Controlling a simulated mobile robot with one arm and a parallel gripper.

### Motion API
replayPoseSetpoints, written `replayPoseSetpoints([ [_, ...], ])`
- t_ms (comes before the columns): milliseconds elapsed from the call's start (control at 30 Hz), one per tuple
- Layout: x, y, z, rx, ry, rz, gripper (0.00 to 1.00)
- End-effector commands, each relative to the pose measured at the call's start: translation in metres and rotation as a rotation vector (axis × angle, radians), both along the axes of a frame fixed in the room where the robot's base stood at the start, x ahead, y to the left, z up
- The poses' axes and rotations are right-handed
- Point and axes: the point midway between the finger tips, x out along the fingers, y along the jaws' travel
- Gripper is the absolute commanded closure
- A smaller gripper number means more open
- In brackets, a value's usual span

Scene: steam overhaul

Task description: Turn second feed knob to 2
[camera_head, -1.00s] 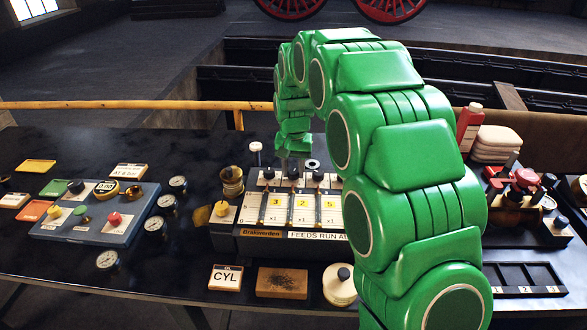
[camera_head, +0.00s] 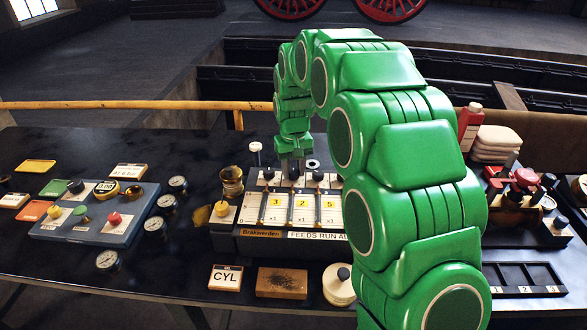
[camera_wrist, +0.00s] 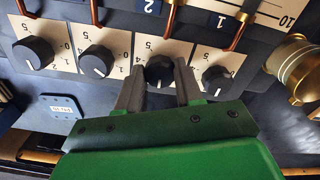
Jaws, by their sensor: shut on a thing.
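The feed unit (camera_head: 262,246) stands on the bench, with a row of black knobs above its number windows, which read 3, 2 and 5. My gripper (camera_head: 293,161) reaches down to the second knob (camera_head: 293,174) from the left. In the wrist view, which looks upside down, the fingers of my gripper (camera_wrist: 159,78) are closed around this dark knob (camera_wrist: 159,69), one finger on each side. A short white mark shows on its lower edge. A 5 shows on the scale beside it; the rest of its scale is partly hidden by the fingers.
Neighbouring knobs (camera_wrist: 98,61) and (camera_wrist: 216,80) sit close on both sides. A brass cup (camera_head: 231,182) stands left of the unit. A blue panel (camera_head: 95,222) with coloured knobs is further left. A block (camera_head: 281,283) and a CYL card (camera_head: 226,278) lie in front.

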Motion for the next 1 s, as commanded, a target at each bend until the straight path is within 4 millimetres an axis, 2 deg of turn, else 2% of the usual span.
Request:
replayPoseSetpoints([
  [167,0.000,0.000,0.000,0.001,-0.001,-0.001,0.95],
  [200,0.000,0.000,0.000,0.001,0.000,-0.001,0.61],
  [367,0.000,0.000,0.000,0.000,0.000,-0.001,0.39],
  [767,0.000,0.000,0.004,0.000,-0.001,-0.001,0.39],
  [1000,0.001,0.000,0.030,0.001,-0.004,-0.002,0.39],
])
